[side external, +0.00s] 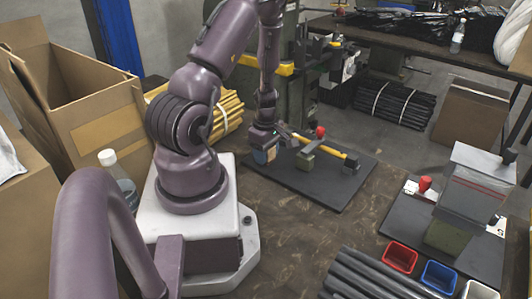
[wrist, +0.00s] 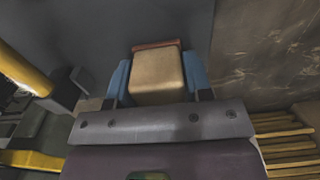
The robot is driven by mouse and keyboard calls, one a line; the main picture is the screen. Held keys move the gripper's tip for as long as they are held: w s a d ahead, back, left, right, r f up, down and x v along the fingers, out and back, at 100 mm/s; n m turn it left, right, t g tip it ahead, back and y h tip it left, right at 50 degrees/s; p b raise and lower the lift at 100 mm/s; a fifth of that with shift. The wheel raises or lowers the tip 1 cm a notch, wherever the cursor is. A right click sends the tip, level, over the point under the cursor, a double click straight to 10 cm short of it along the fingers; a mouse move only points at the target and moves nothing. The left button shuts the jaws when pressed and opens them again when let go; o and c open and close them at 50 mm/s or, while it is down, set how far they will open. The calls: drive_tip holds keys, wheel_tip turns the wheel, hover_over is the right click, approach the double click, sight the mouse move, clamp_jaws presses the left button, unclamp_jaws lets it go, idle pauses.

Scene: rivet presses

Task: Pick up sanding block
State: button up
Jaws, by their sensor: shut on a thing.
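The sanding block (wrist: 158,77) is a tan block with a reddish-brown strip along its far edge in the wrist view. My gripper (wrist: 158,80) is shut on it, with one blue finger pressed on each side. In the side external view my gripper (side external: 264,154) is low over the left part of the dark base plate, and the tan block (side external: 261,157) shows small between the fingers. I cannot tell whether the block touches the plate.
The dark plate (side external: 325,195) carries a press with a yellow bar (side external: 318,145) and a red knob (side external: 320,132), right of my gripper. Another press (side external: 468,190), dark rods (side external: 365,280) and red (side external: 399,256) and blue (side external: 438,276) bins stand right. Bare tabletop (side external: 280,235) lies in front.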

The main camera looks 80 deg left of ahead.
wheel_tip(320, 180, up, 10)
idle(0.6)
